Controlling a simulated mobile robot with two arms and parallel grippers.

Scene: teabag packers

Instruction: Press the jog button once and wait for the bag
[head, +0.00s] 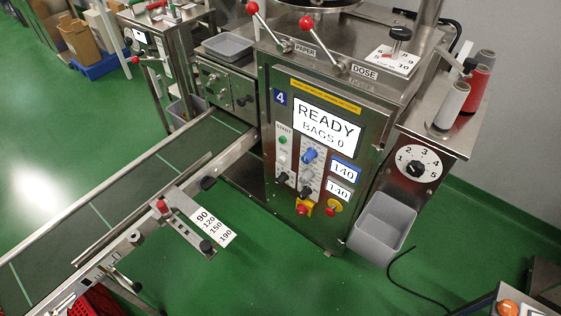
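The packing machine (350,215) stands in the middle of the head view with a 4 on its front. Its display (326,125) reads READY, BAGS 0. Left below the display is a white control strip (283,153) marked START, with a green button (283,140). Smaller lettering and controls below it are too small to read, so I cannot tell which one is the jog button. No bag shows on the conveyor (125,183) or in the grey bin (381,226) at the machine's right side. Neither of my grippers is in view.
A red stop button (302,210) and a red-yellow switch (334,206) sit low on the front. Two red-knobbed levers (278,35) (333,48) stick out above. Thread spools (453,104) stand at right. A black cable (415,285) lies on open green floor.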

